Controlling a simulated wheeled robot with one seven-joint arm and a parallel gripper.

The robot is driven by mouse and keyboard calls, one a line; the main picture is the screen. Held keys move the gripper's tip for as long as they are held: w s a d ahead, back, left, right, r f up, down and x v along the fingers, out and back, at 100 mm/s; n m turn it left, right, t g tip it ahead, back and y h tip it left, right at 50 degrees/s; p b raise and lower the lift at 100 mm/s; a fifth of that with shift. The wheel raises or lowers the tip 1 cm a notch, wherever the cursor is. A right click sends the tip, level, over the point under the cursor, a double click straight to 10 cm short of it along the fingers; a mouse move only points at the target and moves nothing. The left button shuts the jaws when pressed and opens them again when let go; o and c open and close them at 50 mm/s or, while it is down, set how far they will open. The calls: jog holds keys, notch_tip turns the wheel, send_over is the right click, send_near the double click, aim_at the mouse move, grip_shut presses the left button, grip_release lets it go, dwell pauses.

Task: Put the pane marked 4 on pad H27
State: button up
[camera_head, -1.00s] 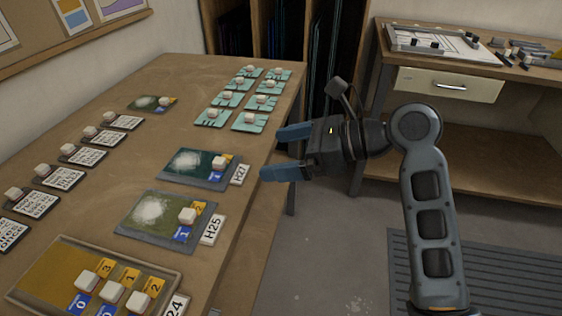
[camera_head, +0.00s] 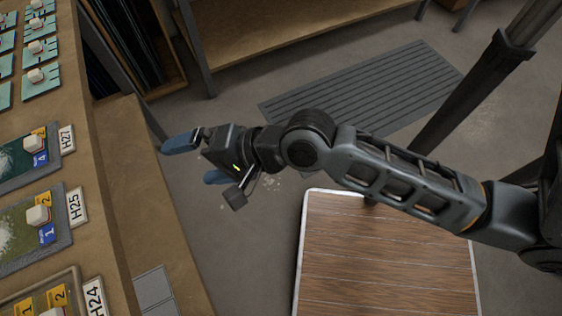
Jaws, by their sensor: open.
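Pad H27 (camera_head: 30,176), a dark slab by the table's right edge at the left of the view, has its white H27 label (camera_head: 67,139) beside it. On it are a dark teal painted area, a white knob (camera_head: 34,144) and a blue tag that seems to read 4 (camera_head: 41,158). I cannot tell whether that tag marks the pane. Several small teal panes (camera_head: 38,87) with white knobs stand farther back, their marks unreadable. My gripper (camera_head: 197,160) is open and empty, over the floor to the right of the table, apart from the pad.
Pad H25 (camera_head: 62,235), with blue and yellow tags, lies nearer than H27, and a tray labelled H24 (camera_head: 93,297) is at the bottom left. A wood-topped surface (camera_head: 385,260) lies below my arm. A grey floor mat (camera_head: 360,95) and a shelf unit are behind.

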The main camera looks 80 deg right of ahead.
jog(key=s+a+r+n+t, duration=0.1)
jog(key=s+r+n, duration=0.2)
jog(key=s+n, duration=0.6)
jog(key=s+a+r+n+t, duration=0.1)
jog(key=s+r+n, duration=0.3)
jog(key=s+n, duration=0.4)
jog(key=shift+s+a+n+h, duration=0.3)
jog(key=shift+s+n+h, duration=0.1)
jog(key=shift+n, duration=0.3)
